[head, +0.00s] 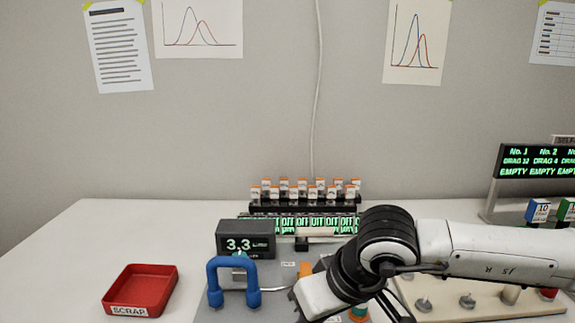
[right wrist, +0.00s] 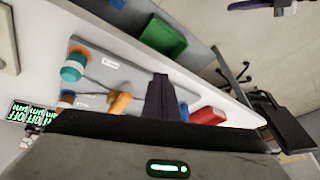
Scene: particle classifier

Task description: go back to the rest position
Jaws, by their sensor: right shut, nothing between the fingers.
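My right arm (head: 480,250) reaches in from the right in the head view and bends down over the grey plate in front of the display. Its gripper is hidden or below the edge there. In the right wrist view the dark fingers of my right gripper (right wrist: 162,96) are together, with nothing between them. They appear above the bench area, apart from the things around them. My left arm and gripper are in neither view.
A blue arch (head: 233,283) stands before the 3.3 display (head: 245,240). The red scrap tray (head: 140,290) lies left. A rack of vials (head: 305,208) stands behind. A sign (head: 540,165) stands right. The wrist view shows a green bin (right wrist: 165,42).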

